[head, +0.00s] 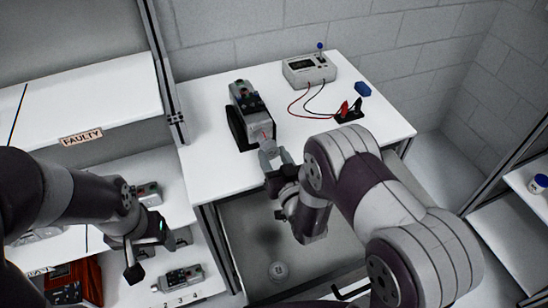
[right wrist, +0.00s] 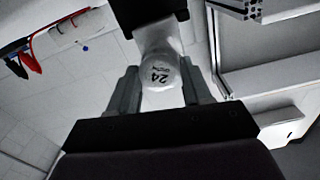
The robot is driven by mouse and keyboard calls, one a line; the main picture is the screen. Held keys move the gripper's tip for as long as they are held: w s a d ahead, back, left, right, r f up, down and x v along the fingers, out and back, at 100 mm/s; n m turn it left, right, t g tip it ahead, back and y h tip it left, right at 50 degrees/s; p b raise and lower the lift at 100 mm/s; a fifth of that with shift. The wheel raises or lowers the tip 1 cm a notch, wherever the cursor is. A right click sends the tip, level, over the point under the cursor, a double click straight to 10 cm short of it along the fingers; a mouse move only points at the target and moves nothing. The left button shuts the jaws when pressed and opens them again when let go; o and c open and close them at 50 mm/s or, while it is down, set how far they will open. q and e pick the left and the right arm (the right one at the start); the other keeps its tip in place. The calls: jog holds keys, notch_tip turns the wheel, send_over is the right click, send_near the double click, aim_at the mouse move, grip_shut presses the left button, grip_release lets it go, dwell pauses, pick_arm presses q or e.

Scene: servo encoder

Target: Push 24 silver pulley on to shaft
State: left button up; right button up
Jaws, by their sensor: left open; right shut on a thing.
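The silver pulley marked 24 (right wrist: 160,74) sits between the two fingers of my right gripper (right wrist: 161,88) in the right wrist view, its numbered face toward the camera. In the head view my right gripper (head: 278,166) is shut on the pulley (head: 267,147) at the front end of the dark servo unit (head: 249,110). The shaft is hidden, so I cannot tell how far the pulley is on it. My left gripper (head: 149,250) is open and empty, low on the left in front of the shelves.
The servo unit stands in a black holder on the white table (head: 205,165). Shelves (head: 115,115) with several servo units stand left.

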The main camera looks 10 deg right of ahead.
jog(key=shift+w+a, duration=0.1)
jog(key=shift+w, duration=0.4)
dwell(0.4)
jog(key=o, duration=1.3)
jog(key=shift+o, duration=0.2)
jog(key=shift+s, duration=0.2)
jog(key=shift+s+d, duration=0.15)
jog(key=shift+s, duration=0.5)
jog(key=shift+s+d, duration=0.15)
jog(key=shift+s, duration=0.5)
jog(key=s+d+p, duration=0.1)
jog(key=s, duration=0.5)
